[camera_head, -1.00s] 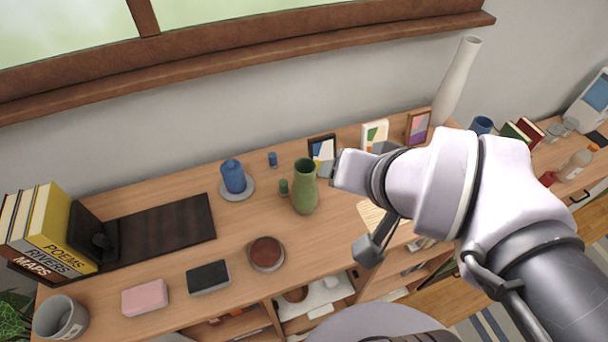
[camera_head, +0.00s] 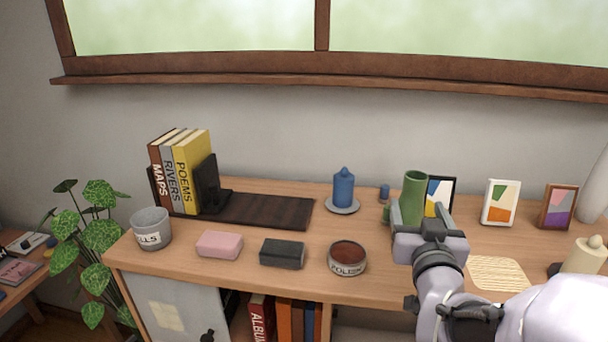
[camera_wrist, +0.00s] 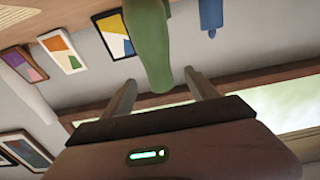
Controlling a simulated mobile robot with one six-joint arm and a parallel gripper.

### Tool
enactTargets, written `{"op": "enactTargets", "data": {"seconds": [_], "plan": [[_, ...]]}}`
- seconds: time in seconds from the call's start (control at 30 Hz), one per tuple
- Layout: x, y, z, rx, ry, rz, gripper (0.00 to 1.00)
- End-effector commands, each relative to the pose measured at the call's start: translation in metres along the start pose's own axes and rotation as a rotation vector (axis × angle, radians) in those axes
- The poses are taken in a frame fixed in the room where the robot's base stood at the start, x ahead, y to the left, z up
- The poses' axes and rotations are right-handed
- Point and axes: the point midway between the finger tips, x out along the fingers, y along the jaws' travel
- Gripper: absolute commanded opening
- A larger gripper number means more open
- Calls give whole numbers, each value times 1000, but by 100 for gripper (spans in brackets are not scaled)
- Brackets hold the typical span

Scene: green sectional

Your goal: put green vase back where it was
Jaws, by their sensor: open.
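The green vase (camera_head: 413,190) is upright on the wooden desk, in front of a framed picture; its lower part is hidden behind my gripper in the head view. My gripper (camera_head: 428,222) is open and directly in front of the vase. The wrist view is upside down: the green vase (camera_wrist: 150,40) hangs from the top, its mouth end between the two open fingers (camera_wrist: 160,80) in the picture. I cannot tell whether the fingers touch it.
A blue candle (camera_head: 343,187) on a saucer and a polish tin (camera_head: 347,258) stand further left. A dark mat (camera_head: 265,209) lies beside books (camera_head: 185,170). Framed pictures (camera_head: 500,203) stand right.

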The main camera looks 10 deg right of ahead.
Motion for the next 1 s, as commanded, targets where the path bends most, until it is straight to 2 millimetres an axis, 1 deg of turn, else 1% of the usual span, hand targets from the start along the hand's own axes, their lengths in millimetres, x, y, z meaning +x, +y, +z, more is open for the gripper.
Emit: {"op": "enactTargets", "data": {"seconds": [0.03,0.1,0.2,0.37,0.5,0.6,0.7,0.83,0.87,1.0], "plan": [[8,0,-9,-2,-9,0,68],[26,0,0,-1,0,-1,68],[45,0,2,-1,0,0,68],[60,1,2,-1,1,0,68],[89,5,5,-2,-1,-1,68],[103,4,4,-2,1,-1,68],[108,4,4,-2,0,-1,68],[107,4,4,-2,1,-1,68],[107,4,4,-2,1,-1,66],[107,4,4,-2,1,-1,38]]}}
